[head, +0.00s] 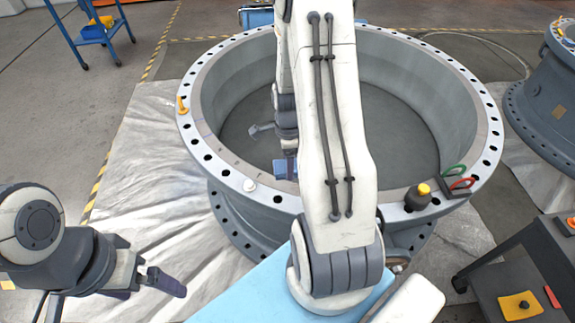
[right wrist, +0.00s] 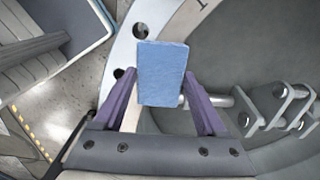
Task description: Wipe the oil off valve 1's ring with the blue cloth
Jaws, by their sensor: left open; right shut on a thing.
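Valve 1 (head: 222,168) is a large grey round body with a bolt-holed flange ring on top, lying on a pale sheet. In the right wrist view its pale ring (right wrist: 127,36) curves past, with a "1" mark near the top. My right gripper (right wrist: 162,103) is shut on the folded blue cloth (right wrist: 162,65). The cloth appears in front of the ring in that view; I cannot tell whether they touch. In the head view my right arm hides much of the valve, and a bit of the cloth (head: 279,168) shows. My left gripper (head: 150,283) is open and empty, left of the valve. I make out no oil.
Metal lugs (right wrist: 285,105) are inside the valve. Another valve (head: 545,110) and a cart (head: 515,265) are right.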

